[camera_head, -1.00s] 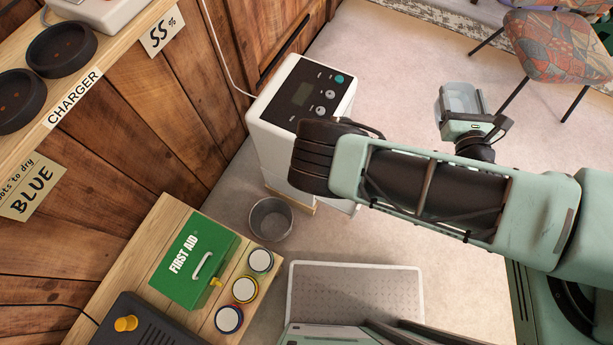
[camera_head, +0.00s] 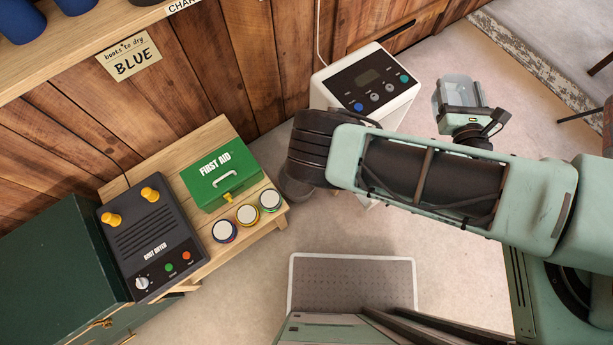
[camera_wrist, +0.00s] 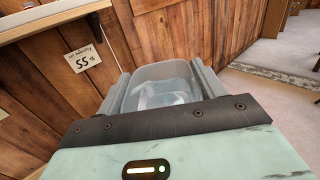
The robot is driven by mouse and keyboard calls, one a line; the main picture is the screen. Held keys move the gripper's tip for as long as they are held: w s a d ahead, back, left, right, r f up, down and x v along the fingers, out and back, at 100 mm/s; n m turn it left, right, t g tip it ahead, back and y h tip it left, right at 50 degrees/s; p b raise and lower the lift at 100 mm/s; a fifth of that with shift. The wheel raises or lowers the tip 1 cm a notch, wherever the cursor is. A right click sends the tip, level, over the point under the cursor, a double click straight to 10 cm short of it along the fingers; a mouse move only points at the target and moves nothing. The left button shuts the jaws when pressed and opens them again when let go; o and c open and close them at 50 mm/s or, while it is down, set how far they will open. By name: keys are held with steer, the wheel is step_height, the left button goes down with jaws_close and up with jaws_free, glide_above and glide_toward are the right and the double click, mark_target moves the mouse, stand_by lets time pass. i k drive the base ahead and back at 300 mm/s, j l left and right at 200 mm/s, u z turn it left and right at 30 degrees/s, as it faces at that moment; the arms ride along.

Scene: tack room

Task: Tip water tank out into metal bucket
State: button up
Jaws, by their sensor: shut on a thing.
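My gripper (camera_head: 465,108) is shut on the clear grey water tank (camera_head: 455,88), which it holds up to the right of the white dehumidifier (camera_head: 364,86). In the wrist view the tank (camera_wrist: 165,72) sits between the two fingers, roughly upright, with what looks like clear water in it.
A low wooden bench (camera_head: 276,216) left of the bucket carries a green first aid box (camera_head: 222,178), several round tins and a boot dryer (camera_head: 152,240). A grey mat (camera_head: 352,284) lies in front. The floor right of the dehumidifier is mostly clear.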

mark_target(292, 189)
steer(key=l+u, duration=0.8)
steer(key=k+l+u, duration=0.15)
steer(key=u, duration=0.25)
steer(key=k+l+u, duration=0.15)
steer(key=l+u, duration=0.25)
